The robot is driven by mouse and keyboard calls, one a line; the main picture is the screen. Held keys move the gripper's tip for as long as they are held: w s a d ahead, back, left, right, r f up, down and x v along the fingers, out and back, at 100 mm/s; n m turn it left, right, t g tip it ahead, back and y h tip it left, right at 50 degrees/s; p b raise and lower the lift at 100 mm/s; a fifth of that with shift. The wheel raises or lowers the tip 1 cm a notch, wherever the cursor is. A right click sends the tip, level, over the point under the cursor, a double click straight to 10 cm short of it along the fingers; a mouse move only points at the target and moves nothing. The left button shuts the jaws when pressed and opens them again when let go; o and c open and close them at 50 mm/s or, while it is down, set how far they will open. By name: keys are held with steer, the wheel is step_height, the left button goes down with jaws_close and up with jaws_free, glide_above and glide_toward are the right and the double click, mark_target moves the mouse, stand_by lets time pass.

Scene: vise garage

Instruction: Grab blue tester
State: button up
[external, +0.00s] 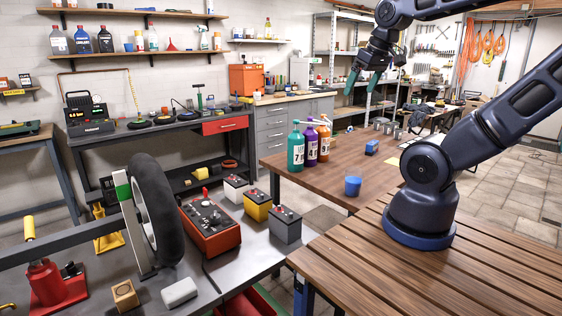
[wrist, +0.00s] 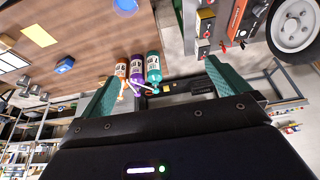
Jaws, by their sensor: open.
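A small blue box-like object (external: 372,146), probably the blue tester, lies on the brown wooden table (external: 300,175), right of the bottles. It also shows in the wrist view at the upper left (wrist: 64,65), outside the fingers. My gripper (external: 362,84) is raised above the far side of this table, fingers pointing down, clearly apart from the blue object. Its two green fingers are spread wide and empty, also in the wrist view (wrist: 163,68). The blue object's details are too small to tell.
Teal (external: 296,147), purple (external: 311,145) and orange (external: 325,140) bottles stand left of the blue object. A blue cup (external: 352,186) stands nearer the table's front. Several grey metal pieces (external: 386,127) stand behind it. Batteries and a wheel (external: 150,210) are on the left bench.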

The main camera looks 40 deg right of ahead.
steer(key=w+d+m+g, duration=0.1)
steer(key=w+d+m, duration=0.9)
steer(key=w, duration=0.4)
steer(key=m+g, duration=0.4)
steer(key=m, duration=2)
glide_above(373, 142)
steer(key=f, duration=2.7)
steer(key=shift+s+a+f, duration=0.15)
steer(key=shift+a+f, duration=0.1)
steer(key=shift+f, duration=0.05)
steer(key=shift+s+d+f, duration=0.1)
steer(key=shift+d+f, duration=0.05)
steer(key=shift+f, duration=0.4)
steer(key=f, duration=1)
steer(key=shift+w, duration=0.2)
